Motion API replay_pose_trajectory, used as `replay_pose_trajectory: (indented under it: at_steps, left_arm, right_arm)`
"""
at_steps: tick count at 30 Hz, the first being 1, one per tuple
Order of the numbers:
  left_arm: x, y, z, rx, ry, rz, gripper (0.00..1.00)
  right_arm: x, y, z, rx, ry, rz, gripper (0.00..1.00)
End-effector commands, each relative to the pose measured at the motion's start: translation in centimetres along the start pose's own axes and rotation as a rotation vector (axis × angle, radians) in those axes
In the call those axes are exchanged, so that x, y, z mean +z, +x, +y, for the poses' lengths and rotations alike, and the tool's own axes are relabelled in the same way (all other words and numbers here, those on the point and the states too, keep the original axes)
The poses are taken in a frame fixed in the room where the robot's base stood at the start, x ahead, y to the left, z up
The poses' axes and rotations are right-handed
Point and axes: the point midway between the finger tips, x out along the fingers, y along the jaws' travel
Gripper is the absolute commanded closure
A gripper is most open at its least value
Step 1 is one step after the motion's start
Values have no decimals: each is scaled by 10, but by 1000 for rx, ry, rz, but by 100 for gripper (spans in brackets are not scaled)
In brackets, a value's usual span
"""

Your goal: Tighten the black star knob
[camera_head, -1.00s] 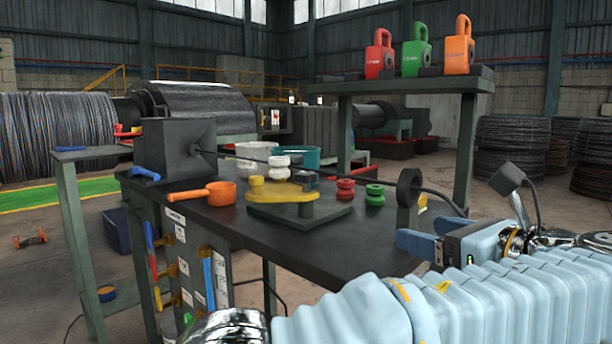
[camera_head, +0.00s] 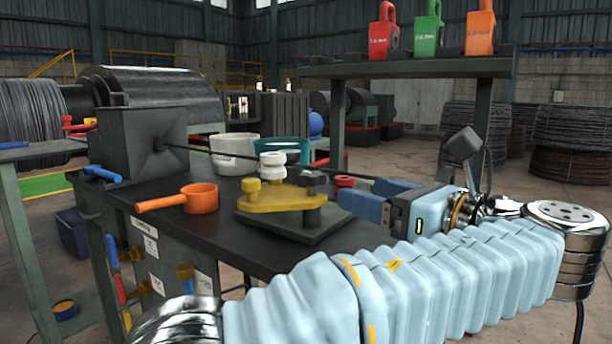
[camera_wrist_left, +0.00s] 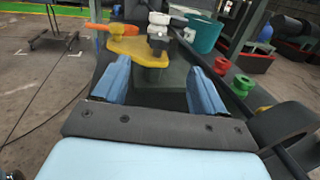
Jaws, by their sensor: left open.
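The black star knob (camera_head: 315,182) stands on the right end of a yellow arm plate (camera_head: 275,200) on a dark base. The knob also shows in the wrist view (camera_wrist_left: 158,38), dark grey, near the top centre, ahead of the fingers. My left gripper (camera_head: 357,192) is open and empty, its blue fingers pointing at the knob from the right and still apart from it. In the wrist view the two fingers (camera_wrist_left: 156,65) straddle the dark base in the picture, with the knob beyond and between their tips. My right gripper is not in view.
A white roller stack (camera_head: 271,168) stands behind the plate, with a teal bowl (camera_head: 290,148) and a white pot (camera_head: 230,155). An orange ladle (camera_head: 198,198) lies to the left. Red (camera_wrist_left: 222,66) and green (camera_wrist_left: 243,85) spools stand right of the fingers. A dark cable crosses behind.

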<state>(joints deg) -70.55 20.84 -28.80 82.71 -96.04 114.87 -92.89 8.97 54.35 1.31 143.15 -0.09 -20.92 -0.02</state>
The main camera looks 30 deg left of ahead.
Motion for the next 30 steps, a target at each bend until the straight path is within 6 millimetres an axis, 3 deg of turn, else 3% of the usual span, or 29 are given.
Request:
replay_pose_trajectory:
  at_steps: [18,24,30]
  left_arm:
    - [0,111,1,3,-3,1,29]
    - [0,125,1,1,-2,1,29]
    - [0,126,1,1,-2,1,29]
  right_arm:
    - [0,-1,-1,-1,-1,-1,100]
    - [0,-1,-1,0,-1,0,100]
    - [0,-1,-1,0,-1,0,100]
